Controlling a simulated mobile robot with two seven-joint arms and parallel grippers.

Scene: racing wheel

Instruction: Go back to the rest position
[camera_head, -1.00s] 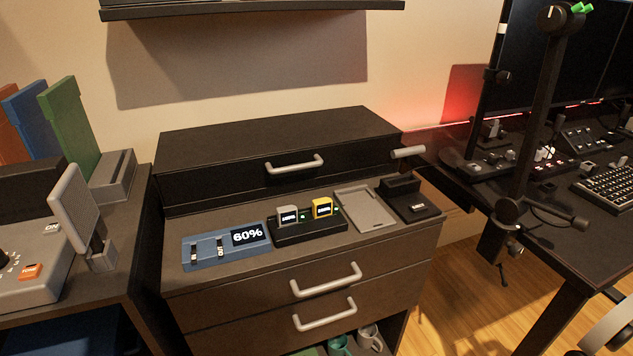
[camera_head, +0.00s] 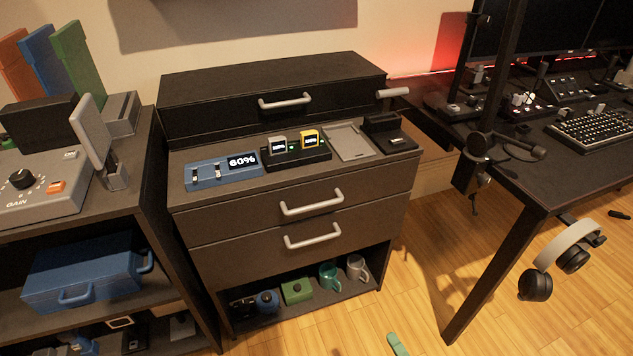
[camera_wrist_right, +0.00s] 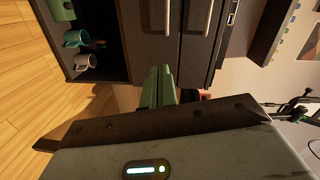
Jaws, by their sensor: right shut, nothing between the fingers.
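My right gripper (camera_head: 398,344) shows at the bottom edge of the head view as a small green fingertip above the wooden floor. In the right wrist view the green fingers (camera_wrist_right: 158,88) are together, shut and empty, apart from the drawer cabinet (camera_wrist_right: 185,40). My left gripper is not in view. The cabinet also shows in the head view (camera_head: 290,215), with its drawers closed.
A desk (camera_head: 570,180) with a keyboard stands right, headphones (camera_head: 560,258) hanging beside it. Left is a shelf unit (camera_head: 140,200) with a blue case (camera_head: 80,275). Mugs (camera_head: 357,268) stand in the cabinet's bottom opening. Floor (camera_head: 400,290) between cabinet and desk is clear.

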